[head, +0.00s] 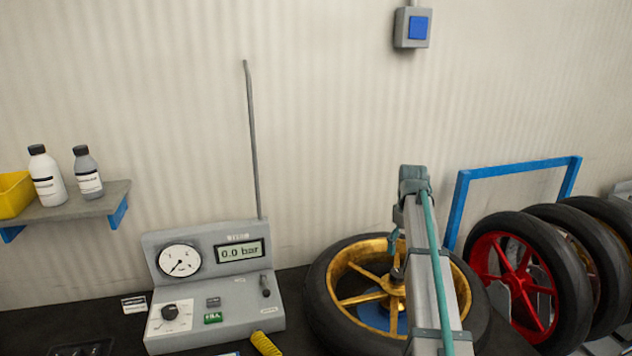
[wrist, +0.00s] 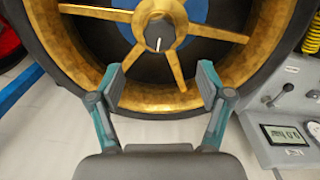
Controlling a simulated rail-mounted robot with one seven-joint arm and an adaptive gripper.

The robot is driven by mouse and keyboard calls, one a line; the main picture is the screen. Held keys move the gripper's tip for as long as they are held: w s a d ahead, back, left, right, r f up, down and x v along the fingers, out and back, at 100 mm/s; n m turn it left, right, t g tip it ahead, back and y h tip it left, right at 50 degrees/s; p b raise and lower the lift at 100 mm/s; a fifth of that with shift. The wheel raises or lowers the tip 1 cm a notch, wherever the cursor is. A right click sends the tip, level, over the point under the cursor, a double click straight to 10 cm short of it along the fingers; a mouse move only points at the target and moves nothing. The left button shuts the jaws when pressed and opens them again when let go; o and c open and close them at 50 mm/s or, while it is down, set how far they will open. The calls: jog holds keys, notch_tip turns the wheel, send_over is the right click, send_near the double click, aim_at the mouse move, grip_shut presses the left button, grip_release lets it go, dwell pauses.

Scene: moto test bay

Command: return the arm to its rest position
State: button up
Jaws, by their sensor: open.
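My gripper (wrist: 160,76) is open and empty in the wrist view, with its two fingers spread in front of the gold-spoked wheel (wrist: 85,23). The hub and several spokes show beyond the fingers, and nothing is between them. In the head view my arm reaches up from the bottom edge across the right part of the same wheel (head: 316,290), which lies on the dark bench. My gripper is mostly hidden behind the arm there. Whether the fingers touch the wheel cannot be told.
A grey inflation console (head: 215,290) reading 0.0 bar stands left of the wheel, with a yellow coiled hose (head: 265,344) near it. A blue rack (head: 456,212) and several wheels, one red-rimmed (head: 513,283), stand right. A shelf (head: 75,207) holds bottles.

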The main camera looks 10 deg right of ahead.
aim_at(398, 272)
notch_tip(398, 272, down, 11)
jog(key=shift+r, duration=0.1)
dwell(0.4)
